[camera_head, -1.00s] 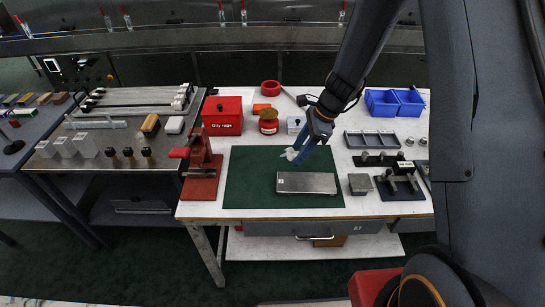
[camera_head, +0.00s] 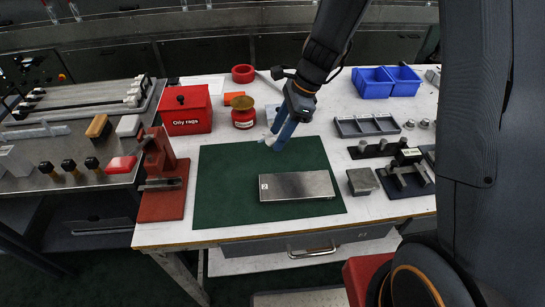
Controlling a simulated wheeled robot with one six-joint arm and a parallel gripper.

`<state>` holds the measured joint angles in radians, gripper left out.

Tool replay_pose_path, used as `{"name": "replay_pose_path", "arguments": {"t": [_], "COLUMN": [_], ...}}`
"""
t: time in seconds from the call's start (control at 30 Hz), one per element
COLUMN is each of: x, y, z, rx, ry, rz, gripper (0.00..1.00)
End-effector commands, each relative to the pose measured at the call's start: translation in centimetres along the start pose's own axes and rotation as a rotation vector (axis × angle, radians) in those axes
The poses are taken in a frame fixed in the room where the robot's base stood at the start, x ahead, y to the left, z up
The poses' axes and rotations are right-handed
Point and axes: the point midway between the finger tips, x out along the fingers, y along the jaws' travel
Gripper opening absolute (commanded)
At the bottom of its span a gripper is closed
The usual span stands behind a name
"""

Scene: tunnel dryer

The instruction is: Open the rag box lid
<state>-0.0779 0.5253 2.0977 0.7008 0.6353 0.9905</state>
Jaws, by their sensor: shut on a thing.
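The red rag box (camera_head: 187,121), lettered "Oily rags", stands at the back left of the white bench. Its red lid (camera_head: 188,95) is down and has a small black knob (camera_head: 180,99) on top. My gripper (camera_head: 274,138) is to the right of the box and nearer the front, above the back edge of the green mat (camera_head: 220,190). It is shut on a small whitish piece (camera_head: 267,139) that looks like a cloth. Much of that piece is hidden by the blue fingers.
A red jar (camera_head: 243,116) and an orange block (camera_head: 232,98) stand between the box and my gripper. A red vise (camera_head: 163,180) stands in front of the box. A metal plate (camera_head: 297,186) lies on the mat. Blue bins (camera_head: 373,82) are at the back right.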

Motion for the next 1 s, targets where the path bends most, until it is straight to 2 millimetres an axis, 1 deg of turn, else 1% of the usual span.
{"name": "replay_pose_path", "arguments": {"t": [0.03, 0.1, 0.27, 0.4, 0.5, 0.6, 0.83, 0.97, 1.0], "x": [0.8, 1.5, 2.6, 4.6, 5.6, 6.0, 6.0, 6.4, 6.4], "y": [0.0, 0.0, -0.1, -0.1, -0.1, -0.1, -0.1, -0.1, -0.1], "z": [-0.6, -1.1, -1.7, -2.3, -2.7, -2.8, -2.8, -2.9, -2.9], "rx": [0.008, 0.01, 0.01, 0.009, 0.007, 0.006, 0.005, 0.004, 0.004], "ry": [0.0, 0.0, 0.0, 0.0, 0.0, 0.0, 0.001, 0.001, 0.001], "rz": [0.0, -0.001, -0.004, -0.002, -0.002, -0.004, -0.004, -0.003, -0.003], "gripper": [0.26, 0.26, 0.26, 0.26, 0.26, 0.26, 0.26, 0.26, 0.49]}}
